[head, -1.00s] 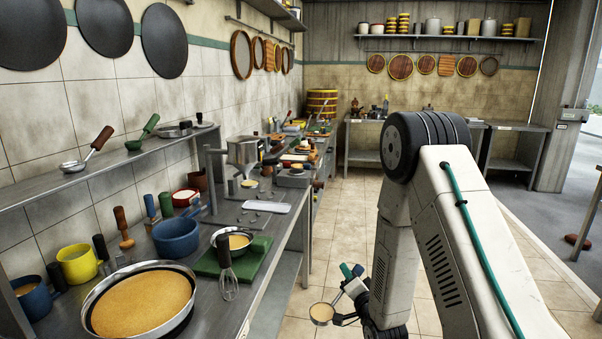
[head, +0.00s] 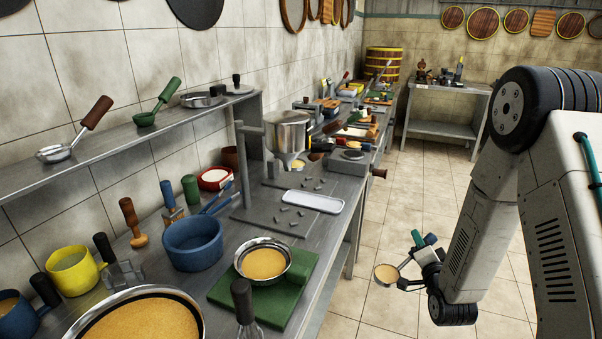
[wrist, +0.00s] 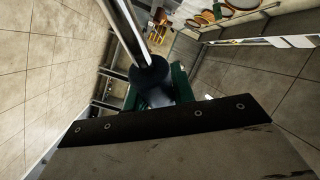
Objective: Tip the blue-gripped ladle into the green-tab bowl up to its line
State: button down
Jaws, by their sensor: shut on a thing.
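My gripper (head: 430,258) is shut on a ladle at the right of the head view, out over the floor and clear of the counter. The ladle's round cup (head: 386,274) faces up and holds tan batter. In the wrist view the ladle's metal rod (wrist: 127,30) runs up from a dark collar, with a dark bluish grip (wrist: 156,97) between green finger parts. A steel bowl (head: 243,270) with tan batter stands on a green board (head: 300,297) at the counter's front.
A blue pot (head: 193,243), a yellow pot (head: 72,272), a large batter pan (head: 200,322) and a whisk (head: 242,300) crowd the board. A steel hopper (head: 287,135) stands behind, near a white tray (head: 313,201). A shelf (head: 130,140) overhangs the left. The floor aisle is clear.

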jog(key=a+r+n+y, duration=0.1)
jog(key=a+r+y, duration=0.1)
jog(key=a+r, duration=0.6)
jog(key=a+r+n+g+y, duration=0.1)
jog(key=a+r+n+y, duration=0.1)
jog(key=a+r, duration=0.6)
jog(key=w+a+r+n+g+y, duration=0.1)
jog(key=a+r, duration=0.7)
jog(key=a, duration=0.9)
jog(key=shift+n+y, duration=0.7)
jog(key=shift+y, duration=0.7)
notch_tip(320, 180, down, 6)
jog(key=shift+f, duration=0.2)
jog(key=shift+d, duration=0.1)
